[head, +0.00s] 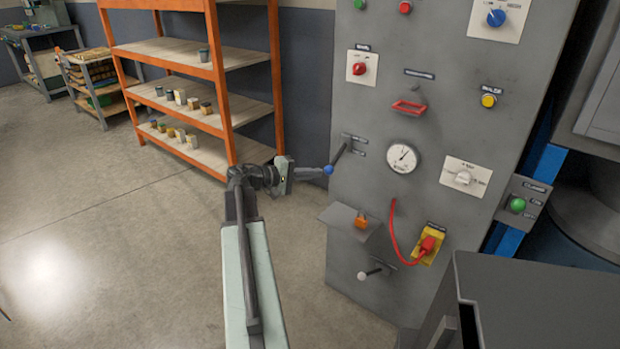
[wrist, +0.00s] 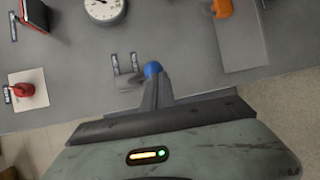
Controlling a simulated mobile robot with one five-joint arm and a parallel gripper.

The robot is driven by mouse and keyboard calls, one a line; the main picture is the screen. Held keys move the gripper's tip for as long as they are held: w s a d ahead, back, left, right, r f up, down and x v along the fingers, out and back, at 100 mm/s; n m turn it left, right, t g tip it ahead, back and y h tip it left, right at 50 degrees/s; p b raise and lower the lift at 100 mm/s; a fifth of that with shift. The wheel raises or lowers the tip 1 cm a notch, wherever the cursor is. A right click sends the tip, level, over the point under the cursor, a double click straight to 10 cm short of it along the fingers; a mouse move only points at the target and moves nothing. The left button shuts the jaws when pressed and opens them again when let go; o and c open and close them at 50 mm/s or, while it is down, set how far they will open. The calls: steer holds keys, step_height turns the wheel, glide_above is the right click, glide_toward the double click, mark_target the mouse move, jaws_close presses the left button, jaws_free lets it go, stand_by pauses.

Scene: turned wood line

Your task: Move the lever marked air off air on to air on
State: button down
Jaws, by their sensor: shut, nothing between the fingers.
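A lever with a blue knob (head: 328,170) sticks out from the left part of the grey panel (head: 420,120). Its dark arm slants down and left from its pivot, with two small labels beside it that are too small to read. My gripper (head: 316,173) is shut and empty, its tips at the blue knob from the left. In the wrist view the blue knob (wrist: 153,69) shows just beyond the tips of my gripper (wrist: 155,86). I cannot tell whether they touch. Part of the lever's arm is hidden behind the knob there.
A round gauge (head: 403,157) and a red handle (head: 409,107) are right of the lever. Below are a small shelf with an orange item (head: 361,221), a red cable (head: 394,230) and a white-knobbed lever (head: 364,275). An orange rack (head: 226,90) stands behind my arm. The floor at left is clear.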

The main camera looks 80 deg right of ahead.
steer(key=shift+s+d, duration=0.1)
steer(key=shift+s, duration=0.15)
steer(key=p+v, duration=0.2)
steer(key=v, duration=1.2)
steer(key=shift+f, duration=0.4)
